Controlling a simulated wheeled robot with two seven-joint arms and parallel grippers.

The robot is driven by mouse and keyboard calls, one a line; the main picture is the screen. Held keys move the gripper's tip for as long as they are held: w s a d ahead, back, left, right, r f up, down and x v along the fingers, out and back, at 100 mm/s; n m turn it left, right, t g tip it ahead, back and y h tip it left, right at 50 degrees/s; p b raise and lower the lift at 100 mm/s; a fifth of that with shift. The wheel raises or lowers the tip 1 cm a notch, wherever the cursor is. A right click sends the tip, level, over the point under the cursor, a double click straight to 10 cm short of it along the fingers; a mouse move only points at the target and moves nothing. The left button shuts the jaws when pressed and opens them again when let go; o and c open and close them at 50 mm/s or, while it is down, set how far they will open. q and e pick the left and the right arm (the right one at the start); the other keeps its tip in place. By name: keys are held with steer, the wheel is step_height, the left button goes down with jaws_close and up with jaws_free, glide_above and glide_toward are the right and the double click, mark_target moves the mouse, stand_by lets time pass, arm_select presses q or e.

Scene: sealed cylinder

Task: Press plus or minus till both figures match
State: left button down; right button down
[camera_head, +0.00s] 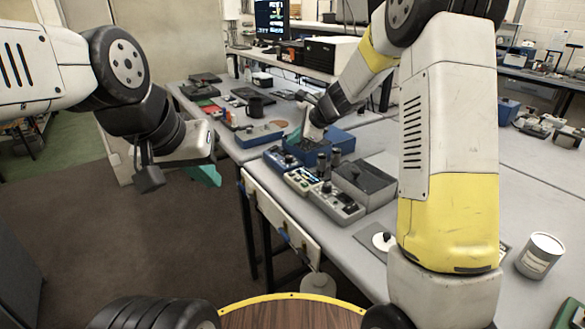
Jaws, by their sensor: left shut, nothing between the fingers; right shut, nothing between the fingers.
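A small instrument with a lit display (302,180) sits near the table's front edge. Its figures and any plus or minus buttons are too small to read. A grey unit with dark knobs (337,204) stands just to its right, and a blue-sided unit (279,158) to its left. My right gripper (294,136) points down just behind these units, with its teal fingers shut and partly hidden. I cannot tell whether it touches anything. My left gripper (206,175) is shut and empty, with teal fingers, over the floor left of the table.
A grey open box (364,187) stands behind the knobbed unit. A white round lid-like piece (383,241) lies near my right arm.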

mark_target(294, 174)
steer(key=shift+f, duration=4.4)
steer(key=shift+f, duration=0.15)
steer(key=shift+f, duration=0.25)
steer(key=shift+f, duration=0.4)
steer(key=shift+r, duration=0.8)
steer(key=shift+r, duration=2.55)
